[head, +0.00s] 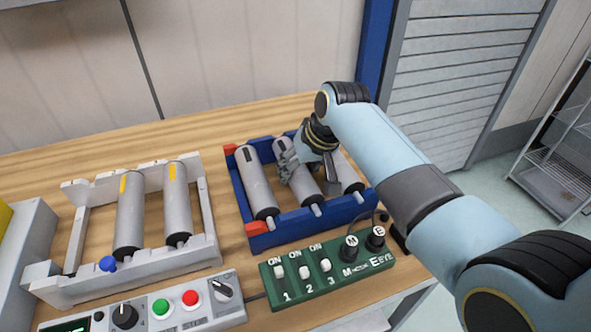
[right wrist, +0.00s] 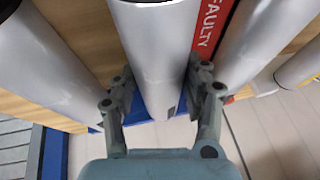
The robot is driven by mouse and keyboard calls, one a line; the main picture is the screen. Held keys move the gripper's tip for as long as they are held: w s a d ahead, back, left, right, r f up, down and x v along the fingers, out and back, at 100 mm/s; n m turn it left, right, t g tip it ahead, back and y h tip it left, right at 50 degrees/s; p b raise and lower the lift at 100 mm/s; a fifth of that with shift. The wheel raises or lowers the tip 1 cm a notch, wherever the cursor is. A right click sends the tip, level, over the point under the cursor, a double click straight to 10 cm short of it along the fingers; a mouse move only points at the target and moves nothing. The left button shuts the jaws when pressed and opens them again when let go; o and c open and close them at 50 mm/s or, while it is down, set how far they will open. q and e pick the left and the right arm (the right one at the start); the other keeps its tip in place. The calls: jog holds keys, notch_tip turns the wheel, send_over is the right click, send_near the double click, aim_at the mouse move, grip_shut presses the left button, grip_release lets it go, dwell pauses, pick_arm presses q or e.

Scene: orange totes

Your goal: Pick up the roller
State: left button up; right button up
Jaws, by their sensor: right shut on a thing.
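Three grey rollers lie side by side in a blue tray (head: 241,206) with red corner pieces. My right gripper (head: 305,167) reaches down over the tray and is shut on the middle roller (head: 303,187). In the right wrist view the middle roller (right wrist: 158,50) runs between my two fingers (right wrist: 160,100), one on each side. The left roller (head: 257,185) and the right roller (head: 350,178) of the tray are beside it; the right one is partly hidden by my gripper. Two more rollers (head: 129,215) (head: 177,205) with yellow marks lie in a white frame (head: 87,290). My left gripper is not in view.
A green switch box (head: 330,271) stands in front of the blue tray. A grey control box (head: 150,318) with green and red buttons stands in front of the white frame. The wooden table (head: 200,140) is clear behind them. A red "FAULTY" label (right wrist: 207,35) shows in the wrist view.

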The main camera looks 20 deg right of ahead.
grip_shut()
jog(key=shift+r, duration=0.15)
jog(key=shift+r, duration=0.25)
notch_tip(320, 180, up, 4)
jog(key=shift+w+f, duration=0.1)
jog(key=shift+f, duration=0.05)
jog(key=s+d+r, duration=0.2)
jog(key=d, duration=0.1)
jog(key=s+d+r+b, duration=0.1)
jog(key=s+d+r, duration=0.1)
jog(key=d, duration=0.1)
jog(key=s+d+r, duration=0.2)
jog(key=d, duration=0.1)
jog(key=shift+s+d+r, duration=0.3)
jog(key=shift+s+d, duration=0.05)
jog(key=shift+s, duration=0.05)
